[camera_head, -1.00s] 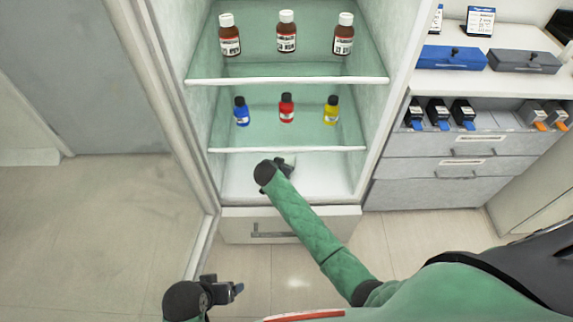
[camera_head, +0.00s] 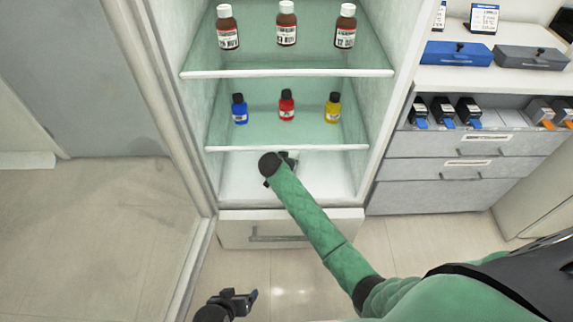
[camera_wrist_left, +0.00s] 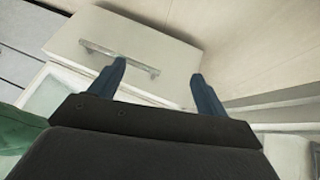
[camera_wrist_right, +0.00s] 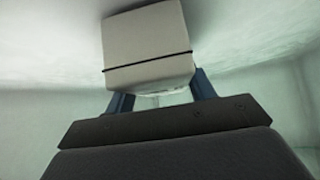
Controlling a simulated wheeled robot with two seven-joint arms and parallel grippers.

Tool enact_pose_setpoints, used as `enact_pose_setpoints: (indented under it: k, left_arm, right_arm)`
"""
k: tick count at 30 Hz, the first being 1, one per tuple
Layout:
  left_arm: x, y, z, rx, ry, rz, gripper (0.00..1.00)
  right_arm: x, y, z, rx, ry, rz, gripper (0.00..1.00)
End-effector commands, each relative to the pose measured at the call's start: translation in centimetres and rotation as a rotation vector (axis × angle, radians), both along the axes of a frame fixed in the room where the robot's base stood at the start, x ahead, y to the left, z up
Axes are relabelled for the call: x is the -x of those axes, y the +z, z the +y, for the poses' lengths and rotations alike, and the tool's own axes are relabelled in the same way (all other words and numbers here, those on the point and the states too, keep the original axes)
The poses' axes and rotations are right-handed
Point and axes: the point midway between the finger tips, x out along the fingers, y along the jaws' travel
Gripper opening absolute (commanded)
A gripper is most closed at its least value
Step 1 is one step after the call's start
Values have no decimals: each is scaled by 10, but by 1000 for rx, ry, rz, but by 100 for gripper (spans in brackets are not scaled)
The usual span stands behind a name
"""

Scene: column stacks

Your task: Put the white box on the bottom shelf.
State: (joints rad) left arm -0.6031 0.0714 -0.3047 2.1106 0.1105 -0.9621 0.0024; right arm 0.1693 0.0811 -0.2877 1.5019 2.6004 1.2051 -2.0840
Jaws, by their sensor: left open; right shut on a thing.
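The white box (camera_wrist_right: 147,40), with a thin dark line around it, is between the fingers of my right gripper (camera_wrist_right: 158,88) in the right wrist view. In the head view only a small part of the box (camera_head: 292,155) shows past my wrist. My right gripper is shut on it, inside the cabinet over the white bottom shelf (camera_head: 235,182). I cannot tell whether the box touches the shelf. My left gripper (camera_head: 245,298) is open and empty, low in front of the cabinet; its spread fingers show in the left wrist view (camera_wrist_left: 160,82).
The middle shelf (camera_head: 290,148) holds blue, red and yellow bottles; the upper shelf (camera_head: 290,73) holds three brown bottles. Cabinet walls stand close on both sides of my right arm. A drawer (camera_head: 290,228) is below. A counter (camera_head: 490,80) stands right. The bottom shelf's left part is clear.

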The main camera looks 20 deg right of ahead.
Motion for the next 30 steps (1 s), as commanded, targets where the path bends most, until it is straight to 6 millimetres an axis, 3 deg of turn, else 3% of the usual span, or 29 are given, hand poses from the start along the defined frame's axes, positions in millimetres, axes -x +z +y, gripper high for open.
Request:
enact_pose_setpoints:
  k: [3, 8, 24, 25, 28, 30]
  left_arm:
    - [0, -22, -1, 2, 7, -14, 76]
    - [0, -32, -1, 4, 10, -26, 76]
    - [0, -26, -1, 5, 9, -24, 76]
    - [0, -25, -1, 5, 9, -24, 76]
    - [0, -24, -1, 6, 9, -26, 76]
    - [0, -25, -1, 6, 9, -25, 76]
  right_arm:
    - [0, -4, 0, 1, 0, -1, 24]
    - [0, -4, 0, 1, 0, -1, 24]
    - [0, -6, 0, 0, 1, -1, 24]
    - [0, -7, 0, 0, 0, 0, 56]
    - [0, -7, 0, 0, 0, 0, 76]
    - [0, -7, 0, 0, 0, 0, 76]
